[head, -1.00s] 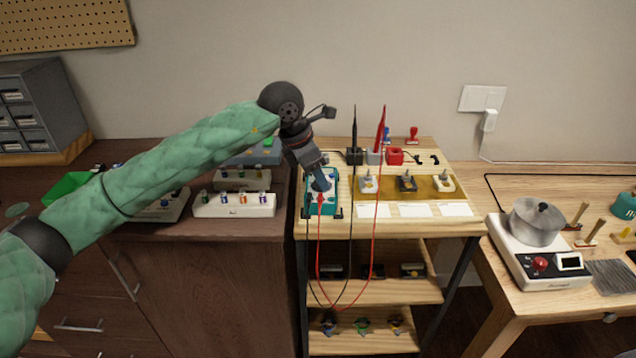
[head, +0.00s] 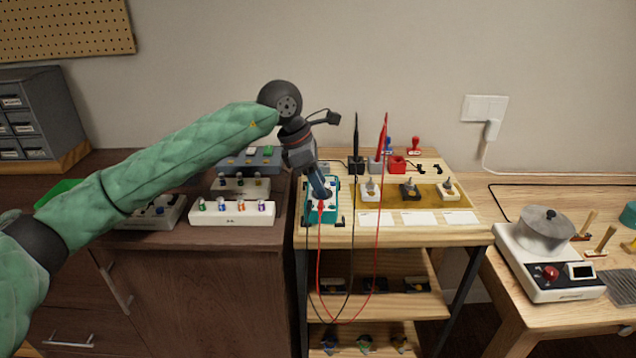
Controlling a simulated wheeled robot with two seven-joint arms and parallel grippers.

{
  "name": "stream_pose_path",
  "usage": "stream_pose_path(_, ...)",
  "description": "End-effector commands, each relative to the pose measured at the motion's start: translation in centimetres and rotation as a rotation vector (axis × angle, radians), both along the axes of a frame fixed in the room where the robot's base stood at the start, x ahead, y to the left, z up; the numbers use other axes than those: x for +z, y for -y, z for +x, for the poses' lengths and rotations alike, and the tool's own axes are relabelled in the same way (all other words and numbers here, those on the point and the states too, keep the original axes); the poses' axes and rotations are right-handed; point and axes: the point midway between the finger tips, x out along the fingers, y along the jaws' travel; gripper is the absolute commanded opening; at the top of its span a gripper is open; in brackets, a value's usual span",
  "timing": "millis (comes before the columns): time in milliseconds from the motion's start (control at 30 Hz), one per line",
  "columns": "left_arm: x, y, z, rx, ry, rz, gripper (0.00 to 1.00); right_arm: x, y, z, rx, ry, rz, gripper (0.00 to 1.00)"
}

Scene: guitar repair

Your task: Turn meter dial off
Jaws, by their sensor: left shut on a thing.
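The teal meter (head: 313,213) lies on the top of the light wooden shelf unit, near its left edge. A red lead and a black lead run from its front and loop down past the shelves. My left gripper (head: 321,193) points down onto the meter's face and is shut on the dial. The fingers hide the dial, so its setting cannot be read. My right gripper is not in view.
Two upright probes, black (head: 355,140) and red (head: 381,140), stand behind and right of the meter. Switches sit on a yellow panel (head: 428,197) to the right. White pedal-like boxes (head: 232,214) stand on the dark cabinet at left. A pot (head: 545,230) sits on a heater at right.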

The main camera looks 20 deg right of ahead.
Motion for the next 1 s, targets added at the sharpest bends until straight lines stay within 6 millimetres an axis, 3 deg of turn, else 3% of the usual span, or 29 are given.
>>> stream_pose_path(667, 0.04, 0.01, 0.02, -0.014, 0.0, 0.0, 0.18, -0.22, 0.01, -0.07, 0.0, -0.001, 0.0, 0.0)
stream_pose_path(700, 0.04, 0.01, 0.02, -0.014, 0.0, 0.0, 0.45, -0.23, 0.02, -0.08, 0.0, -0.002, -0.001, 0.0)
stream_pose_path(800, 0.03, 0.02, 0.02, -0.014, 0.0, 0.0, 0.63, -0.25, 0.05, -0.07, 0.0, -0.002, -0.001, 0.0)
stream_pose_path(1000, -0.01, 0.0, 0.0, -0.014, -0.001, 0.0, 0.63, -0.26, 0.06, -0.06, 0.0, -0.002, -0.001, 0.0)
